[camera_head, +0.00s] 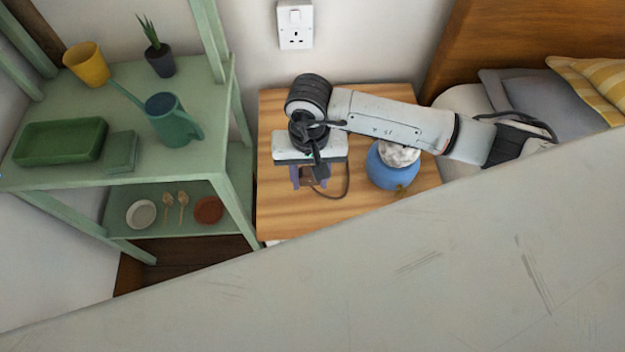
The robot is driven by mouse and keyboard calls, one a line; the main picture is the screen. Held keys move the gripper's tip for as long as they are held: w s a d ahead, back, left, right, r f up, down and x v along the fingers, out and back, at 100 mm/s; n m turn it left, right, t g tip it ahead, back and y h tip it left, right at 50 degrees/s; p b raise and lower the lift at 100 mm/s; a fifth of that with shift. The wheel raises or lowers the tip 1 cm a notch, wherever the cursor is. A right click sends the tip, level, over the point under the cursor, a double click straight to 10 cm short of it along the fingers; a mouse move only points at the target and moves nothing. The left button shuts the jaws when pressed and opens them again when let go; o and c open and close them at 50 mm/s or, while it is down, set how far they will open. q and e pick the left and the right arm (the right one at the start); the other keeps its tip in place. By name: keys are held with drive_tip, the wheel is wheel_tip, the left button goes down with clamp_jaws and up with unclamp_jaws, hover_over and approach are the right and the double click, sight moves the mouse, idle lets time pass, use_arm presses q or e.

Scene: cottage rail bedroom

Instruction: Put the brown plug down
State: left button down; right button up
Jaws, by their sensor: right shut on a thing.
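The brown plug (308,174) is small and partly hidden between the fingers of my right gripper (308,180). The right gripper is shut on it, above the left part of the wooden bedside table (278,218). A dark cord (346,186) loops at the right of the plug. I cannot tell whether the plug touches the tabletop. My left gripper is not in view.
A blue round-bodied object (390,174) with a pale top stands right of the gripper, partly under my arm. A wall socket (295,38) is behind. A green shelf (60,180) with pots and a watering can (168,118) stands left. The table's front left is clear.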

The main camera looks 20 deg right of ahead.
sight(310, 195)
wheel_tip(310, 195, down, 3)
drive_tip(key=shift+f, duration=0.35)
drive_tip(key=shift+f, duration=0.1)
drive_tip(key=shift+f+b, duration=0.5)
drive_tip(key=shift+b, duration=0.3)
drive_tip(key=o, duration=1)
drive_tip(key=shift+r, duration=0.1)
drive_tip(key=shift+o, duration=0.2)
